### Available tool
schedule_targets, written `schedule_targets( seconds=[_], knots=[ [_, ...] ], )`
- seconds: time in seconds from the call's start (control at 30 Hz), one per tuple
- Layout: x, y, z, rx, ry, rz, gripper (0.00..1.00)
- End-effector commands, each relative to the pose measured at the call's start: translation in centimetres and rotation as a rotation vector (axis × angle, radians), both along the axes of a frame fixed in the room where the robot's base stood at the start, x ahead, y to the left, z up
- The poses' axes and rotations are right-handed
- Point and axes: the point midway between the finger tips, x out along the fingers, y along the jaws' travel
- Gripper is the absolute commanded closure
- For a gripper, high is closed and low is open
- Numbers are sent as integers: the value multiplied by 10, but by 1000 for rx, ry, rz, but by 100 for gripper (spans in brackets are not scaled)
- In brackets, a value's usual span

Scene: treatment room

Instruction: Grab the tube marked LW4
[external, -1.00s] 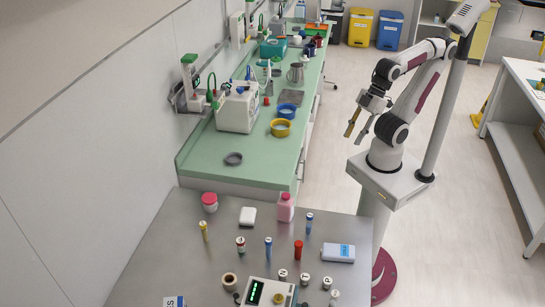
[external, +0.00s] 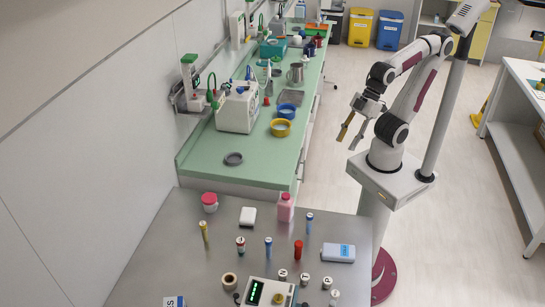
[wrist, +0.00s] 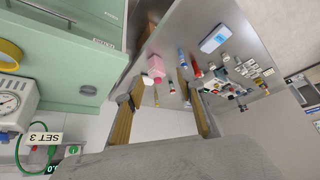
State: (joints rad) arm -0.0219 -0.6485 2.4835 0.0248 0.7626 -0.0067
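Several tubes stand on the grey metal table: a yellow one (external: 205,232), a red-and-green banded one (external: 241,246), a blue one (external: 268,248), a smaller blue one (external: 309,222) and a red one (external: 298,250). No LW4 marking is readable, so I cannot tell which tube bears it. My gripper (external: 348,142) is open and empty, above the floor beyond the table's far edge, away from all tubes. In the wrist view its two fingers (wrist: 160,82) are spread. A blue tube (wrist: 181,57) and a red tube (wrist: 197,72) show beyond them.
On the table (external: 165,255) are a pink bottle (external: 286,208), a red-capped jar (external: 210,202), a white block (external: 248,216), a white-and-blue box (external: 338,252), a scale with a green display (external: 255,292) and several lettered round pieces. A green counter (external: 205,165) stands behind.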

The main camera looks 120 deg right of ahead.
Motion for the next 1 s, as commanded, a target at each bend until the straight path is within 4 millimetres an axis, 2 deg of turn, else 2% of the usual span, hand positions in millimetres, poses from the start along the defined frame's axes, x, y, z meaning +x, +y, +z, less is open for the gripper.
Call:
schedule_targets(
  seconds=[0.4,1.0],
  knots=[
    [90,25,-9,43,-109,27,62],
    [203,58,-42,78,-272,29,62]
  ],
)
